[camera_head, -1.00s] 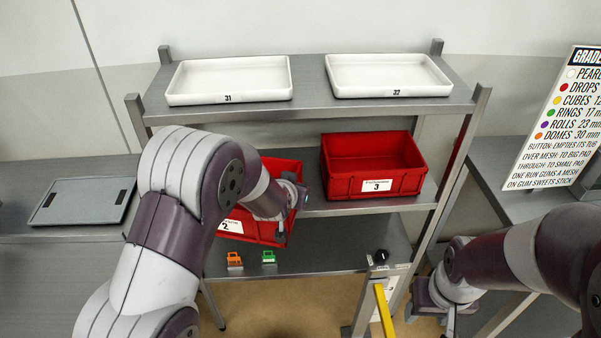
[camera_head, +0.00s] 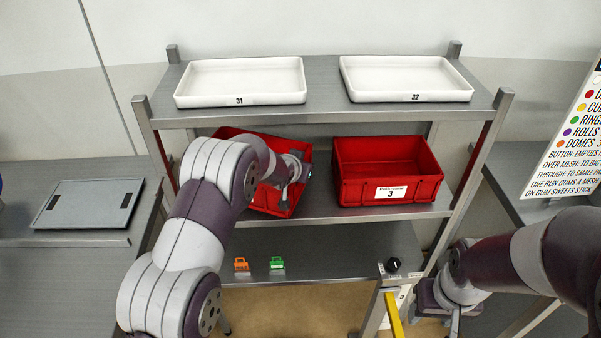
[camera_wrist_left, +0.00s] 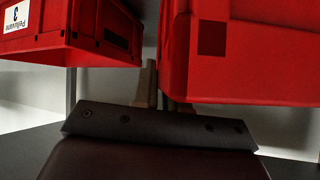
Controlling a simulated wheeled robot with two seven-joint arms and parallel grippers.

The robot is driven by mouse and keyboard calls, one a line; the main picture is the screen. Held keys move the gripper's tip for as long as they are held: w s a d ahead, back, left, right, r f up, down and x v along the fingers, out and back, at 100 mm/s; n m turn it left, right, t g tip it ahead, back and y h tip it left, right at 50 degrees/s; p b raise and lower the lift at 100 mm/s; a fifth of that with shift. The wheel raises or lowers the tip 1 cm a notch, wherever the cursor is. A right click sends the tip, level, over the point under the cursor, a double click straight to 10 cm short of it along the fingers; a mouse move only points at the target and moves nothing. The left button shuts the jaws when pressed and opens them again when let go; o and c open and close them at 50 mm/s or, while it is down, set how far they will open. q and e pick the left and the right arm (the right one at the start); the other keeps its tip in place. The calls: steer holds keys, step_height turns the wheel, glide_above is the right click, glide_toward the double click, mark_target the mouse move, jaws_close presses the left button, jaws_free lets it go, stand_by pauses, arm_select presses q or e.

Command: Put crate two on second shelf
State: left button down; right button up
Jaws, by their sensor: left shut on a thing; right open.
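Crate two (camera_head: 266,203) is a red crate on the left of the rack's second shelf (camera_head: 322,209). It looks tilted and turned, and my left arm hides much of it, including its label. My left gripper (camera_head: 285,200) is shut on the crate's right side. In the left wrist view, the fingers (camera_wrist_left: 150,88) meet the edge of crate two (camera_wrist_left: 255,45). I cannot tell whether the crate's base rests on the shelf. My right gripper (camera_head: 454,312) is open and low at the right, partly cut off by the picture's edge.
Red crate three (camera_head: 412,190) stands just right of crate two with a narrow gap. White trays 31 (camera_head: 240,103) and 32 (camera_head: 416,97) sit on the top shelf. Orange (camera_head: 242,264) and green (camera_head: 277,263) tags stand on the lower shelf. A yellow bar (camera_head: 394,315) rises in front.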

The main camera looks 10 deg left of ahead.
mark_target(288, 188)
arm_select(q)
step_height(288, 188, down, 4)
steer(key=shift+p, duration=0.35)
steer(key=shift+w, duration=0.1)
steer(key=shift+f, duration=0.15)
steer(key=c, duration=1.1)
jaws_free()
steer(key=shift+c, duration=0.2)
steer(key=shift+r, duration=0.2)
steer(key=b+v, duration=0.2)
steer(key=v, duration=0.9)
steer(key=shift+s+a, duration=0.1)
steer(key=shift+s, duration=0.25)
steer(key=s+a+n+g, duration=0.1)
steer(key=s+a+g, duration=0.1)
steer(key=s, duration=0.8)
steer(key=s+a+n+g+y, duration=0.1)
steer(key=s+g, duration=0.3)
steer(key=s, duration=0.6)
steer(key=s+a+n+g, duration=0.1)
steer(key=s+a+g, duration=0.1)
steer(key=s, duration=0.8)
steer(key=shift+a+f+g+y, duration=0.35)
steer(key=shift+g+y, duration=0.05)
steer(key=shift+g, duration=0.1)
